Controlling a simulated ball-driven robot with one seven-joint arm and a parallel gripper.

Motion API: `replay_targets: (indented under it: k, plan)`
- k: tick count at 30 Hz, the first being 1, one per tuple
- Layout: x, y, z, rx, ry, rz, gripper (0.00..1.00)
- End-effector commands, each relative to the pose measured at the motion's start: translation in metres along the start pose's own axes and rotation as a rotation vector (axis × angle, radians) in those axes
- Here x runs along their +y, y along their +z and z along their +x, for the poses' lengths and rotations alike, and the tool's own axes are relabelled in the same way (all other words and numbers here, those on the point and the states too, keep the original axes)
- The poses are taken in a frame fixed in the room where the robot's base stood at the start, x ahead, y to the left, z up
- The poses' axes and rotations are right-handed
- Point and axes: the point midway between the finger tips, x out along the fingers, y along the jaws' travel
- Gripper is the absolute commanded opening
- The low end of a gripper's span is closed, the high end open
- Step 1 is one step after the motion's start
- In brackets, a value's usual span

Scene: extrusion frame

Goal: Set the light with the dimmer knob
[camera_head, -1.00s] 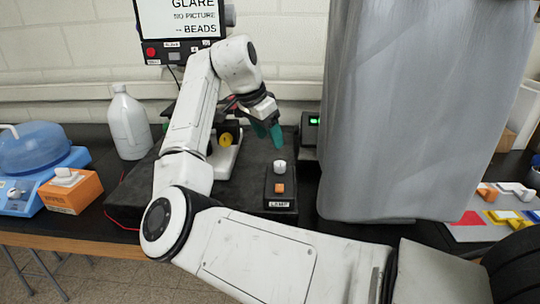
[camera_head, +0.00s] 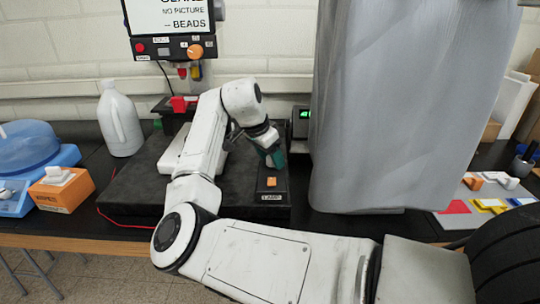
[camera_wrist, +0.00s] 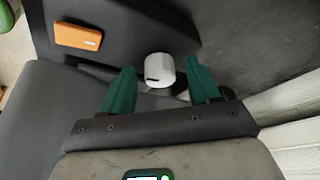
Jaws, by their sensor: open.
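The white dimmer knob (camera_wrist: 160,70) shows in the wrist view, with a dark mark on its side. It stands on the dark lamp box (camera_head: 272,187), which also bears an orange button (camera_head: 271,182); the button shows in the wrist view too (camera_wrist: 78,37). My gripper (camera_wrist: 162,88) is open, with one green finger on each side of the knob in the picture. I cannot tell whether a finger touches it. In the head view my gripper (camera_head: 274,158) is over the back of the box and hides the knob.
A grey hanging sheet (camera_head: 385,110) stands close to the right. A small box with a green display (camera_head: 302,118) is behind the gripper. A white jug (camera_head: 119,120) and an orange wipes box (camera_head: 62,189) are at the left. A screen panel (camera_head: 170,30) is above.

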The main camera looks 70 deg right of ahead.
Motion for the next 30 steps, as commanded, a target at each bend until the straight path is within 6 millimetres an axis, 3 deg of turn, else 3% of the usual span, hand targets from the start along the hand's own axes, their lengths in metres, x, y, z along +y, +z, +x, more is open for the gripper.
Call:
replay_targets:
  k: [3, 20, 30]
  plan:
    - [0.0000, 0.0001, 0.0000, 0.000, 0.000, 0.000, 0.59]
    - [0.0001, 0.0001, -0.0004, 0.000, 0.000, 0.000, 0.06]
    - [0.0011, -0.0008, -0.0018, 0.001, -0.019, -0.049, 0.06]
